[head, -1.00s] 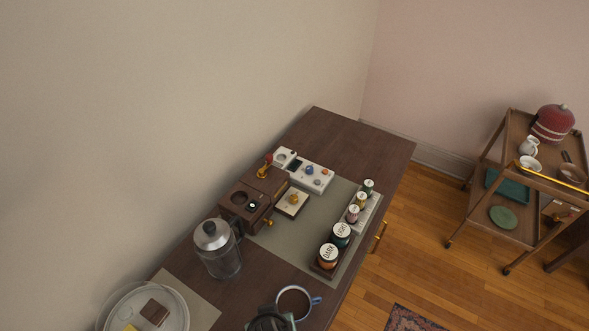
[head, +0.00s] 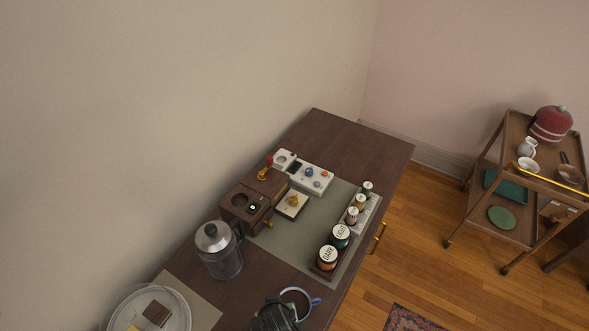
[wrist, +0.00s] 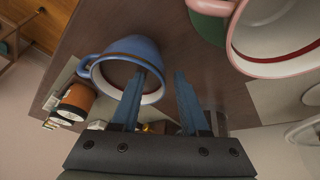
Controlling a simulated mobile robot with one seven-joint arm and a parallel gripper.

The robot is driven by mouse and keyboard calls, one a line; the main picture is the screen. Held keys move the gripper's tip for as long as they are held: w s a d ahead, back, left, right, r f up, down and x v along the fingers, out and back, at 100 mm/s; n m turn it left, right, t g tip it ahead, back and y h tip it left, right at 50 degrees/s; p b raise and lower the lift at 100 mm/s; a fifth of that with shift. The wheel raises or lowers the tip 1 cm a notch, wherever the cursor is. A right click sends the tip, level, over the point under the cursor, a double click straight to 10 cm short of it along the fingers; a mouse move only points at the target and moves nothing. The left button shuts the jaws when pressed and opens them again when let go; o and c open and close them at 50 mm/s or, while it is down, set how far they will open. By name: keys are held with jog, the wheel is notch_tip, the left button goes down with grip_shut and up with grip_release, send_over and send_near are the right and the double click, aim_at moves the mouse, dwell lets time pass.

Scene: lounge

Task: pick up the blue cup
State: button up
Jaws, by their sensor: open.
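The blue cup (head: 315,301) stands on the dark wooden cabinet top near the bottom of the head view, its handle to the right. In the wrist view the blue cup (wrist: 128,47) shows its handle at the left and its open mouth towards me. My gripper (wrist: 161,74) is open and empty. One finger overlaps the cup's mouth and right rim; the other is to the right, outside the cup. I cannot tell whether either finger touches it. In the head view my gripper (head: 281,312) covers the cup's lower left part.
A pink-rimmed cup (wrist: 272,42) is close by at the upper right of the wrist view. Labelled jars (head: 328,258) stand beyond the blue cup. A glass canister (head: 219,253) and a round plate (head: 178,308) are to the left. The cabinet's far end (head: 350,138) is clear.

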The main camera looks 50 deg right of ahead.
grip_shut()
jog(key=shift+a, duration=0.1)
dwell(1.3)
